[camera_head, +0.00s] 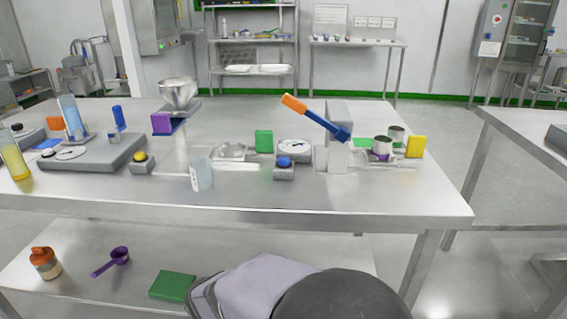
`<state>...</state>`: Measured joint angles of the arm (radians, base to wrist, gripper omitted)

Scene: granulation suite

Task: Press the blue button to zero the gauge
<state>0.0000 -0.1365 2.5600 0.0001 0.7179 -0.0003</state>
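The blue button (284,161) sits on top of a small grey box (284,174) near the middle of the steel table (330,202). Just behind it is a round white dial face (294,146) on a grey base, which looks like the gauge; its reading is too small to make out. Nothing touches the button. Part of my own arm fills the bottom centre of the view, well in front of the button. My gripper's fingers do not show.
A clear beaker (202,174) stands left of the button. A similar box with a yellow button (139,156) stands further left. The table's front strip is bare.

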